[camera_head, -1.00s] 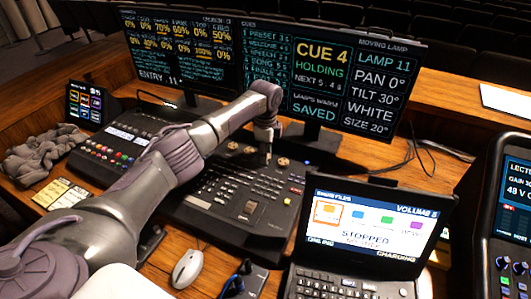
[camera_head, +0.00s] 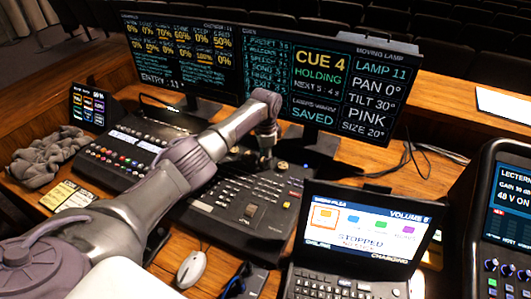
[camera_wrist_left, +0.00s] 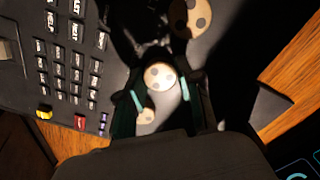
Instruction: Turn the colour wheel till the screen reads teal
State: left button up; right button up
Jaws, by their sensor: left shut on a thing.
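The right-hand monitor's moving lamp panel (camera_head: 370,95) reads LAMP 11, PAN 0°, TILT 30°, PINK, SIZE 20°. My left gripper (camera_head: 265,160) reaches down onto the far part of the lighting desk (camera_head: 228,213). In the left wrist view its two fingers (camera_wrist_left: 160,92) stand on either side of a pale round wheel with dark dots (camera_wrist_left: 160,76), shut on it. I take this as the colour wheel, as the colour word changes. In the head view my gripper mostly hides this wheel. Similar round wheels sit near it (camera_head: 282,165). My right gripper is not in view.
A laptop (camera_head: 365,225) stands right of the desk, with a mouse (camera_head: 191,269) in front. The monitors stand close behind my gripper. Another console (camera_head: 505,210) is at the far right. A crumpled grey cloth (camera_head: 45,160) lies at the left.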

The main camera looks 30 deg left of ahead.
pick_arm(q)
jog(key=n+p, duration=0.1)
jog(key=n, duration=0.2)
jog(key=shift+r, duration=0.15)
jog(key=n+p, duration=0.1)
jog(key=n, duration=0.2)
jog(key=shift+n+p, duration=0.3)
jog(key=shift+p, duration=0.05)
jog(key=n+p, duration=0.1)
jog(key=n, duration=0.4)
jog(key=shift+w+n, duration=0.1)
jog(key=shift+n, duration=0.3)
jog(key=o, duration=1.2)
jog(key=shift+c, duration=0.2)
